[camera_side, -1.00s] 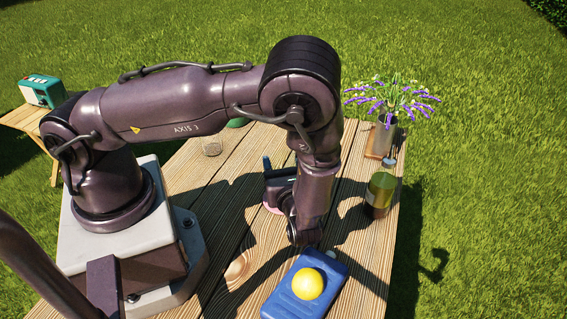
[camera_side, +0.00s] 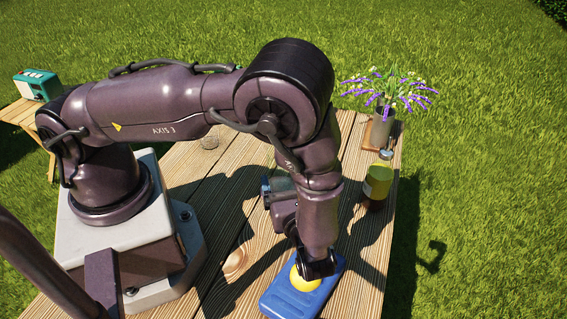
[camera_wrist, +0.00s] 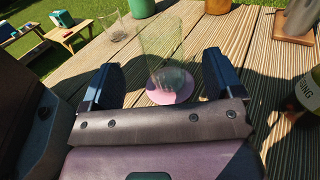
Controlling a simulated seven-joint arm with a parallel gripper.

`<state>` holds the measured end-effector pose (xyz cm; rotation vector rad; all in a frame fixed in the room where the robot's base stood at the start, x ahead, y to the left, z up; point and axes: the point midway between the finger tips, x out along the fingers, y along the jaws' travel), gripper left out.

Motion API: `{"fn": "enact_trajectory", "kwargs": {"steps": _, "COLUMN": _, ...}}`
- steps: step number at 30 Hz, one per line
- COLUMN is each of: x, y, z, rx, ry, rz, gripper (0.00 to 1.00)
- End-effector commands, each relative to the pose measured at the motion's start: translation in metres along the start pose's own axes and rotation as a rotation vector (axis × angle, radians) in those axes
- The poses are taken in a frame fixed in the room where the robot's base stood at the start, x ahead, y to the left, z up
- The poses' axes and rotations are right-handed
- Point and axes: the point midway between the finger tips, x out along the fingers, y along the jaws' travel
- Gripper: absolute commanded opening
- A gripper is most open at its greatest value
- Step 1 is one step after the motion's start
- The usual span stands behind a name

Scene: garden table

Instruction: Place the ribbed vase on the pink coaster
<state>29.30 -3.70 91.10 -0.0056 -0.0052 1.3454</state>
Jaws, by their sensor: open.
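The clear ribbed vase (camera_wrist: 160,45) stands upright in the wrist view. Its base is over the pink coaster (camera_wrist: 172,97) and appears to rest on it, with pink showing around the base. My gripper (camera_wrist: 160,68) is open, with one dark blue finger at each side of the picture's line to the vase. The vase appears just beyond the fingertips, with gaps on both sides. In the side view my gripper (camera_side: 270,190) is partly covered by my arm, and the vase and coaster cannot be made out.
A blue container (camera_side: 290,303) with a yellow ball (camera_side: 305,281) lies under my wrist. A yellow-green bottle (camera_side: 378,182) and a flower vase (camera_side: 382,128) stand along the right. A small glass (camera_wrist: 112,27) and a green pot (camera_wrist: 142,7) stand farther back.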

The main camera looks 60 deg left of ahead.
Motion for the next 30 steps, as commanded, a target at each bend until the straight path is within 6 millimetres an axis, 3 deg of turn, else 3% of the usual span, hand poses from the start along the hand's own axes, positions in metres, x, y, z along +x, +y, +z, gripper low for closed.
{"fn": "enact_trajectory", "kwargs": {"steps": 3, "x": -0.022, "y": 0.0, "z": 0.0, "rx": 0.001, "ry": 0.002, "rz": -0.002, "gripper": 0.86}}
{"fn": "enact_trajectory", "kwargs": {"steps": 7, "x": -0.036, "y": 0.0, "z": 0.0, "rx": 0.0, "ry": 0.0, "rz": 0.0, "gripper": 0.86}}
{"fn": "enact_trajectory", "kwargs": {"steps": 13, "x": -0.042, "y": 0.0, "z": 0.001, "rx": -0.001, "ry": 0.004, "rz": 0.005, "gripper": 0.86}}
{"fn": "enact_trajectory", "kwargs": {"steps": 17, "x": -0.038, "y": 0.0, "z": 0.013, "rx": -0.037, "ry": 0.052, "rz": 0.059, "gripper": 0.86}}
{"fn": "enact_trajectory", "kwargs": {"steps": 23, "x": -0.02, "y": 0.004, "z": 0.066, "rx": -0.235, "ry": 0.296, "rz": 0.314, "gripper": 0.86}}
{"fn": "enact_trajectory", "kwargs": {"steps": 30, "x": 0.001, "y": 0.026, "z": 0.131, "rx": -0.572, "ry": 0.635, "rz": 0.638, "gripper": 0.86}}
